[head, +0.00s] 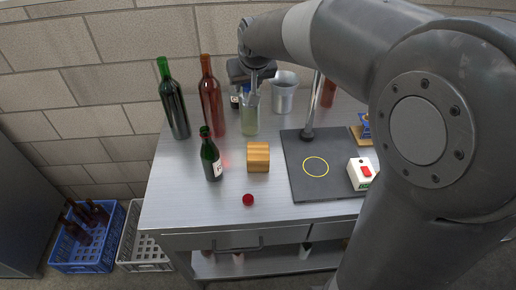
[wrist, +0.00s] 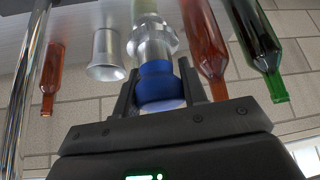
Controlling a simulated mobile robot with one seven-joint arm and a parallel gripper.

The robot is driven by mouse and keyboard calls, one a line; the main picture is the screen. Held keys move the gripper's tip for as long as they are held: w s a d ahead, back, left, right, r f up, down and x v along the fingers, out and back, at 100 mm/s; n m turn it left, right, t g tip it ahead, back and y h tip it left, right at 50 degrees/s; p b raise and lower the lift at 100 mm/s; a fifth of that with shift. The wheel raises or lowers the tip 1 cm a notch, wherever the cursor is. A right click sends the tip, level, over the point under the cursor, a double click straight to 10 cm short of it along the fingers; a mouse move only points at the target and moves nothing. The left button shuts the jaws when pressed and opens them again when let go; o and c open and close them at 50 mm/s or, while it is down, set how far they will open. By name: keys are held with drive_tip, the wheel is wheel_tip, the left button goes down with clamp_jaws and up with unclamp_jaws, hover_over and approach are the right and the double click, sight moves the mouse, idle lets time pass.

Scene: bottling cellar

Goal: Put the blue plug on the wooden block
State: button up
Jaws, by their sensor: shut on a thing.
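My gripper (wrist: 160,95) is shut on the blue plug (wrist: 162,82), whose blue body shows between the two fingers in the wrist view. A silvery piece (wrist: 155,48) continues from the plug toward a pale green vessel. In the head view my gripper (head: 252,88) is just above the pale green vessel (head: 250,120) at the back of the table; the plug cannot be made out there. Whether the plug still touches the vessel I cannot tell.
Dark green (head: 174,105) and red-brown (head: 211,100) bottles stand left of the vessel, a small labelled bottle (head: 211,160) left of the block. A metal cup (head: 284,95) is behind.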

hover_over(257, 148)
wheel_tip(257, 148, down, 4)
drive_tip(key=shift+m, duration=0.3)
drive_tip(key=shift+f, duration=4.9)
drive_tip(key=shift+f, duration=0.15)
drive_tip(key=o, duration=1)
drive_tip(key=shift+o, duration=0.2)
